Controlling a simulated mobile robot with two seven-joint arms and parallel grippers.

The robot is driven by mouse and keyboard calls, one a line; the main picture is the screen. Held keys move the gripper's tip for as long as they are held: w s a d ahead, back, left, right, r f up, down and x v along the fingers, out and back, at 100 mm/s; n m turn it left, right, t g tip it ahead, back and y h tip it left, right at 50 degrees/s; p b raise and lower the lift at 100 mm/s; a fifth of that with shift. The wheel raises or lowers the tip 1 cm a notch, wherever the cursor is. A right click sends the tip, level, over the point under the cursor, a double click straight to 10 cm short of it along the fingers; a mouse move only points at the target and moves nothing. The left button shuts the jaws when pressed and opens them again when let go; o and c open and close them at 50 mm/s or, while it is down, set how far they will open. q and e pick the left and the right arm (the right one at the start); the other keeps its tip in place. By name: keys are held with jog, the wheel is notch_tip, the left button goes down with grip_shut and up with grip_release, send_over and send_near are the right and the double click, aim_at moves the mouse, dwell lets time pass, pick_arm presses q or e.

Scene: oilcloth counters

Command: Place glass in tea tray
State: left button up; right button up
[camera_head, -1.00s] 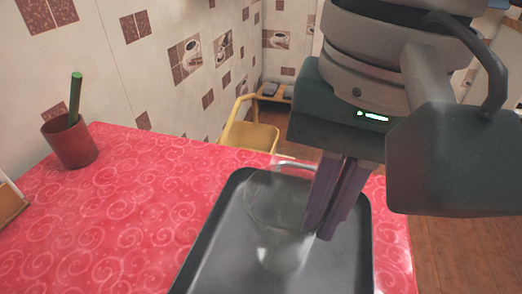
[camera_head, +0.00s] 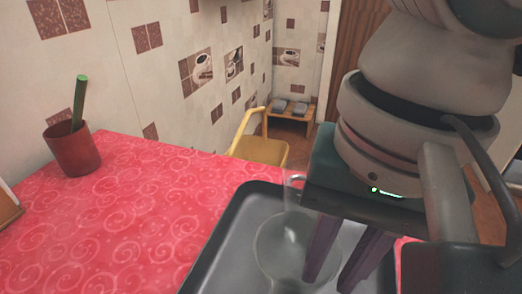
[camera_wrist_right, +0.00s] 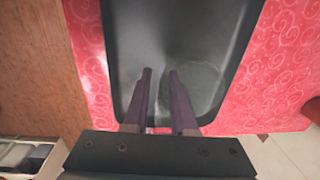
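The clear glass (camera_head: 283,250) is inside the dark tea tray (camera_head: 222,240), near its far end. It is see-through, so whether it stands upright is hard to tell. My right gripper (camera_head: 342,283) is over the tray, just right of the glass, with its two purple fingers apart and nothing seen between them. In the right wrist view the open fingers (camera_wrist_right: 160,70) point into the tray (camera_wrist_right: 135,38), and a faint round outline of the glass (camera_wrist_right: 205,85) shows beside the right finger. My left gripper is not in view.
The tray lies on a counter with a red swirl-patterned oilcloth (camera_head: 130,225). A red cup (camera_head: 72,150) holding a green stick stands at the back left. A yellow chair (camera_head: 262,150) is beyond the counter. The cloth left of the tray is clear.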

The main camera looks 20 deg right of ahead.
jog(key=shift+o, duration=0.4)
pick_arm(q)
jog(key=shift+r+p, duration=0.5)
pick_arm(e)
jog(key=shift+r, duration=0.5)
pick_arm(q)
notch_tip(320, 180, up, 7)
jog(key=p, duration=0.6)
jog(key=shift+p, duration=0.4)
pick_arm(e)
notch_tip(320, 180, up, 11)
jog(key=shift+s+d+r, duration=0.15)
jog(key=shift+s+d, duration=0.1)
jog(key=shift+d, duration=0.15)
